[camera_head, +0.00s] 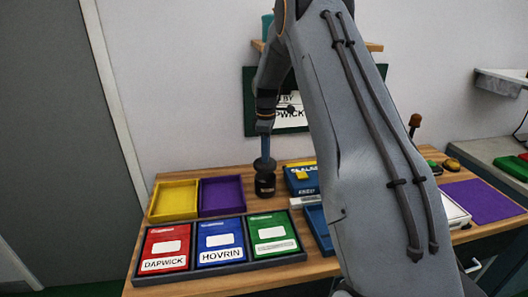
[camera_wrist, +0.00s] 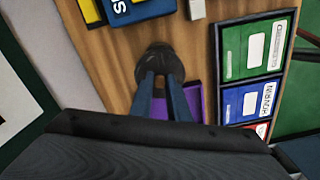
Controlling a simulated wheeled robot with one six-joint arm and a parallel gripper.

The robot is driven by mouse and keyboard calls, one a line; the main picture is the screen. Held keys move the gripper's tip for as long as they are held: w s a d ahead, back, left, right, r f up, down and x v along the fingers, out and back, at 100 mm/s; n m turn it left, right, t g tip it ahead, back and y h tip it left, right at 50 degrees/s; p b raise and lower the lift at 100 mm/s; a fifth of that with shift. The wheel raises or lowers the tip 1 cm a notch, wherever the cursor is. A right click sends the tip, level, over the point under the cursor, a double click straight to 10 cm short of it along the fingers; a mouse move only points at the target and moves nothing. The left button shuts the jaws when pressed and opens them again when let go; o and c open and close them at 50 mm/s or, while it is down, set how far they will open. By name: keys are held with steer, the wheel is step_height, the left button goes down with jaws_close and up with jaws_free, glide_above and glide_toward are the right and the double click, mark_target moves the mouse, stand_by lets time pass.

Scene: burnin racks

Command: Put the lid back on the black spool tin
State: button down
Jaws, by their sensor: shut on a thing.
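In the wrist view my gripper (camera_wrist: 161,78) is shut on a dark round piece, which looks like the lid (camera_wrist: 159,59). The lid hides the tin below it there. I cannot tell whether the lid is fully seated or a little above the rim.
A yellow tray (camera_head: 174,201) and a purple tray (camera_head: 221,196) lie left of the tin. A black rack with red, blue and green labelled bins (camera_head: 220,243) is in front. A blue and yellow box (camera_head: 301,178) stands close on the right. The wall is behind.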

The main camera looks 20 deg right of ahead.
mark_target(266, 165)
steer(key=shift+f+b, duration=1.05)
steer(key=shift+f, duration=1.7)
steer(key=shift+f, duration=0.1)
stand_by(0.5)
steer(key=c, duration=1.1)
jaws_free()
steer(key=shift+s, duration=0.1)
steer(key=shift+r+p, duration=1.5)
steer(key=shift+r, duration=2)
